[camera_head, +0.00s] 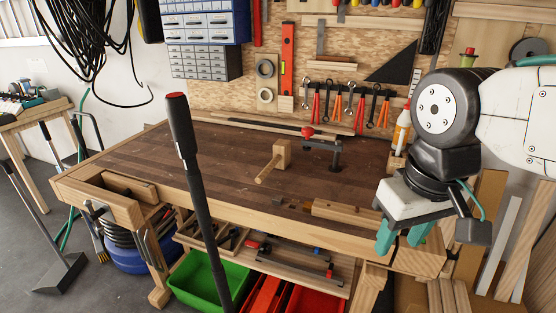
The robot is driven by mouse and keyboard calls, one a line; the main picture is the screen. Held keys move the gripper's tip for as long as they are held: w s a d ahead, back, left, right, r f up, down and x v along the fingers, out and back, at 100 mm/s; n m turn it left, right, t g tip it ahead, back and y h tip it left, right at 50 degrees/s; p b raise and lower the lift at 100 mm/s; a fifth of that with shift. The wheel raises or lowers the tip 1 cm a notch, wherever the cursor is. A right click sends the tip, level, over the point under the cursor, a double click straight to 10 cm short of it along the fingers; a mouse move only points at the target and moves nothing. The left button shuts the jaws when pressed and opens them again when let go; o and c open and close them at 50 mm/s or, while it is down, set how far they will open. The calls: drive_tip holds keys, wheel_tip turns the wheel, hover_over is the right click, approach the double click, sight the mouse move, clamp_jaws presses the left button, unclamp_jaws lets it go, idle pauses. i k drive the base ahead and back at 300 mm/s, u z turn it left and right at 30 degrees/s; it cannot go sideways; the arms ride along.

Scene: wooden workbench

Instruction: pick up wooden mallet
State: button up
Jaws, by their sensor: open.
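The wooden mallet (282,154) rests on the dark workbench top, right of its middle. Its pale block head is at the back and its handle points toward the front left. My gripper (403,240) has teal fingers and hangs at the right, over the front right corner of the bench. It is open, with a gap between the fingers and nothing seen in it. It is well apart from the mallet, to its right and nearer the camera.
A black clamp with a red knob (308,132) stands just behind and right of the mallet. A tall dark pole with a red top (185,140) rises in front.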

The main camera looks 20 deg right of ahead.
sight(281, 148)
drive_tip(key=u, duration=2.15)
drive_tip(key=i, duration=1.4)
drive_tip(key=z, duration=2.9)
drive_tip(key=i, duration=0.5)
drive_tip(key=z, duration=0.05)
